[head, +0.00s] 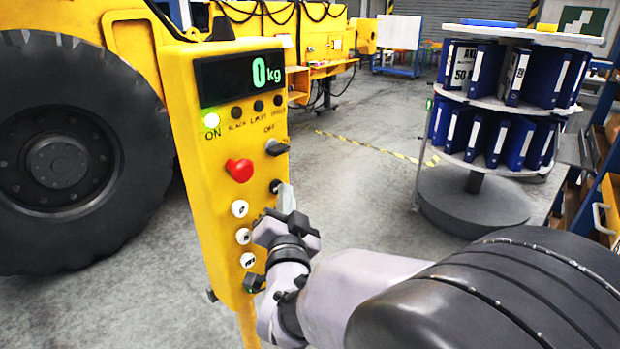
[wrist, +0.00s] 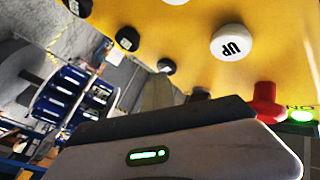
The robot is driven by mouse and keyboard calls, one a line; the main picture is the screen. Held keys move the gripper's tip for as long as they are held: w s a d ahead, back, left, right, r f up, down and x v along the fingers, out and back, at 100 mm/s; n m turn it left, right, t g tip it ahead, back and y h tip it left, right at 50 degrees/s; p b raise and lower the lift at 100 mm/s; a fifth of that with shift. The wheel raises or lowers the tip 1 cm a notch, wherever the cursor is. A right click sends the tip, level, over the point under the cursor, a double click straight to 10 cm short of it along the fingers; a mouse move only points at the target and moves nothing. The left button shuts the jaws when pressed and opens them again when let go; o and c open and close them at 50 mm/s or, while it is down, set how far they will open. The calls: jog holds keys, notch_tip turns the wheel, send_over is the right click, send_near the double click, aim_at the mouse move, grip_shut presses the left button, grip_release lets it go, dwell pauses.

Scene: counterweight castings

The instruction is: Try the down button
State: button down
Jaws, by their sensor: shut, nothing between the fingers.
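The yellow control panel (head: 215,160) stands upright left of my gripper (head: 287,192), which is shut and empty. The gripper's tip is by the panel's right side, near a black button (head: 275,186); I cannot tell whether it touches. Several white buttons, the top one (head: 239,208), run down the panel's left side below the red knob (head: 239,170). In the wrist view a white button (wrist: 232,42) reads UP, and several black buttons (wrist: 126,38) form a row beside it. I can read no down label. My gripper hides part of the black row in the head view.
The display (head: 242,77) reads 0 kg and the green ON light (head: 211,119) is lit. A large black tyre (head: 60,160) is at left. A round rack of blue binders (head: 505,140) stands at right. Open floor lies between panel and rack.

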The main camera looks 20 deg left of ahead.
dwell(0.8)
jog(key=shift+s+d+b, duration=0.3)
jog(key=shift+d+b, duration=0.45)
jog(key=shift+b, duration=0.05)
jog(key=d+b, duration=0.1)
jog(key=s+d+b, duration=0.1)
jog(key=d, duration=0.1)
jog(key=s+d+b, duration=0.1)
jog(key=shift+d, duration=0.35)
jog(key=shift+a, duration=0.1)
dwell(0.7)
